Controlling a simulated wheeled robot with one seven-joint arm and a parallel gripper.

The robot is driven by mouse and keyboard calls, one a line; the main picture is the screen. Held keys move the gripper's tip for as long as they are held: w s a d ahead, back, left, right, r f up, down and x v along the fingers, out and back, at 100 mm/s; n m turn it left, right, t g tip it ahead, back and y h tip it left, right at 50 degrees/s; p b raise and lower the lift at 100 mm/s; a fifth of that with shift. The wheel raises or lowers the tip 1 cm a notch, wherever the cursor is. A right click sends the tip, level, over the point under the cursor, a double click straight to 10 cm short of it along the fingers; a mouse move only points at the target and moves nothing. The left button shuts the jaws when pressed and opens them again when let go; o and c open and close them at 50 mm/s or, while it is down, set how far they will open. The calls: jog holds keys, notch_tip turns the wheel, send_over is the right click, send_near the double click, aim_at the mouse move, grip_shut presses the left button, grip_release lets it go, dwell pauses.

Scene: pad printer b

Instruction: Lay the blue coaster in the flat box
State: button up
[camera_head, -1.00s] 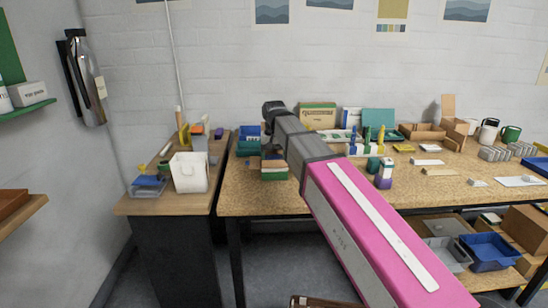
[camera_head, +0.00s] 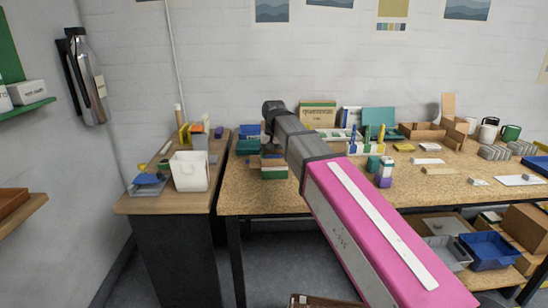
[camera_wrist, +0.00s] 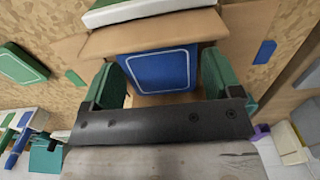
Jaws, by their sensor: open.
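In the wrist view the blue coaster (camera_wrist: 158,70), a rounded square with a thin white outline, lies between my gripper's two green fingers. My gripper (camera_wrist: 165,80) is open, with one finger at each side of the coaster. The tan cardboard of what looks like the flat box (camera_wrist: 150,38) shows along the coaster's upper edge and in a strip below it. Whether the coaster rests fully flat on its floor I cannot tell. In the head view my arm hides most of this spot, and a little cardboard (camera_head: 273,159) shows beside it.
A green and white box (camera_head: 273,173) stands in front of the cardboard. A blue bin (camera_head: 248,132) is behind, at the left end of the cork-topped bench (camera_head: 250,198). A small blue piece (camera_wrist: 264,52) lies to the side. A white container (camera_head: 189,172) stands on the left desk.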

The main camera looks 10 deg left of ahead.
jog(key=shift+r, duration=0.1)
jog(key=shift+r, duration=1.4)
jog(key=o, duration=0.3)
jog(key=shift+r, duration=0.15)
jog(key=shift+r, duration=1.9)
